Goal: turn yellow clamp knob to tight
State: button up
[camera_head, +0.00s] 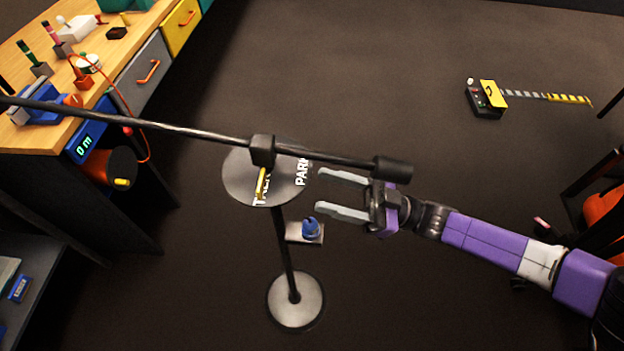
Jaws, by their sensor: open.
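A thin yellow piece that looks like the clamp knob (262,182) hangs just below the black clamp block (262,150) on a long dark boom (180,128). Behind it is a round grey plate (236,180) with white lettering, partly covered, with "PARK" near its right edge. My gripper (316,190) comes from the right with its two grey fingers apart and pointing left. It is open and empty, to the right of the yellow knob and not touching it. The knob's exact turn position is too small to tell.
The boom ends in a dark cylinder (393,170) above my gripper. The stand's pole (285,255) rises from a round base (295,300); a small shelf (294,233) holds a blue item (311,229). A cluttered wooden bench (105,50) stands left. Floor beyond is mostly clear.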

jog(key=shift+p+x, duration=0.4)
jog(key=shift+x, duration=1.7)
jog(key=shift+c, duration=0.4)
grip_shut()
